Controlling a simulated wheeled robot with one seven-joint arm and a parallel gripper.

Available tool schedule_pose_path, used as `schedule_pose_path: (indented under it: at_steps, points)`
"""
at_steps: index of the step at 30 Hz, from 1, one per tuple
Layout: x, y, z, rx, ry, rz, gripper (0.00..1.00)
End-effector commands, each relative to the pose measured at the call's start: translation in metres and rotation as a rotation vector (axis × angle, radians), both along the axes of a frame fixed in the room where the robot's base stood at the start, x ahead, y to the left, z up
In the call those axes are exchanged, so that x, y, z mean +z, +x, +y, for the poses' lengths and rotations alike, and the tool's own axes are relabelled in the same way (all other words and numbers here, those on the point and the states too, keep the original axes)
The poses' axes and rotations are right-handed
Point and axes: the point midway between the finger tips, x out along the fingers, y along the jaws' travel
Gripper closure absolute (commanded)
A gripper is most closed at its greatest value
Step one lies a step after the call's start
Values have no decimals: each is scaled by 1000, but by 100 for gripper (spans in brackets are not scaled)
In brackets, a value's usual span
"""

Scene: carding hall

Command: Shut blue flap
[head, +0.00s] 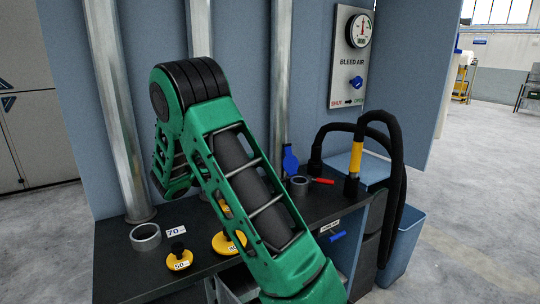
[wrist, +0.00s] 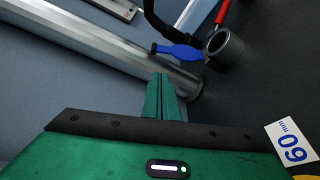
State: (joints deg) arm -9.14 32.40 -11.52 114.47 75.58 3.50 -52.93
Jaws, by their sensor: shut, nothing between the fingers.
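In the wrist view this blue piece (wrist: 180,52) lies just beyond my fingertips, close to the ring (wrist: 225,46) and a metal pipe (wrist: 120,50). I cannot tell how it is hinged or whether it is open. My gripper (wrist: 161,76) is shut and empty, its green fingers together, apart from the blue piece. In the head view my green arm hides the gripper.
A blue knob (head: 356,82) sits on the bleed air panel (head: 345,60), and a blue handle (head: 338,237) on the bench front. A black hose (head: 398,150) arches at right. Yellow knobbed pieces (head: 180,259) and another ring (head: 146,237) lie on the bench.

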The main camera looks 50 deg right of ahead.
Motion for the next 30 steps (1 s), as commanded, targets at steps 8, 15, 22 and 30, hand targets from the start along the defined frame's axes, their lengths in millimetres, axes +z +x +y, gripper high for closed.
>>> schedule_pose_path:
  at_steps: [8, 15, 22, 30]
  points:
    - [-1, 4, -25, 1, -17, 9, 100]
    - [-7, 7, -66, 1, -15, 8, 100]
    - [-10, 10, -92, 3, -14, 8, 100]
    - [-11, 10, -99, 3, -14, 9, 100]
